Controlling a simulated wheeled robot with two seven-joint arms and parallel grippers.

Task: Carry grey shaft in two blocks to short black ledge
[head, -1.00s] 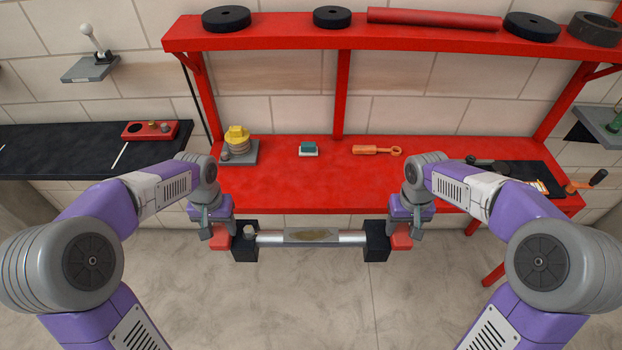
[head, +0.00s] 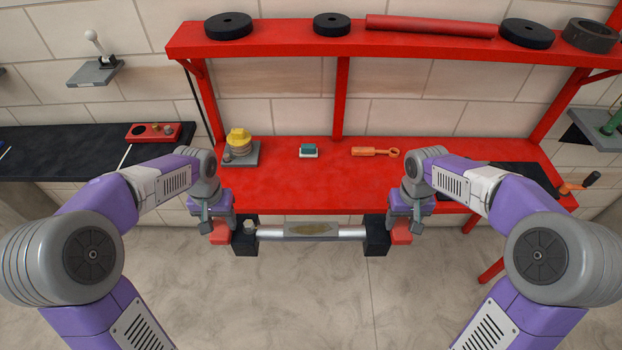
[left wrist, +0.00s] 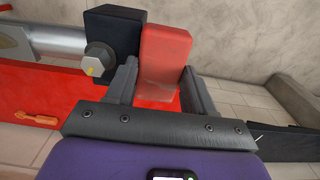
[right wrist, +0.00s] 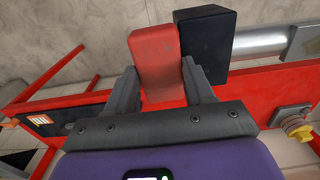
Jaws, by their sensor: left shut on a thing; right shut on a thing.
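The grey shaft (head: 312,231) spans level between two black blocks, the left block (head: 244,237) and the right block (head: 377,236). Each block has a red grip piece on its outer side. My left gripper (head: 221,232) is shut on the left red piece (left wrist: 165,60). My right gripper (head: 400,232) is shut on the right red piece (right wrist: 156,58). The shaft hangs in front of the red bench, above the floor. A bolt (left wrist: 97,60) sticks out of the left block. The black ledge (head: 85,150) is at the left wall, carrying a red plate.
The red bench (head: 290,185) holds a yellow-topped part (head: 239,142), a teal-and-white block (head: 309,150) and an orange tool (head: 375,152). A red shelf (head: 400,47) above carries black discs. A grey wall bracket (head: 95,72) is above the ledge. Floor in front is clear.

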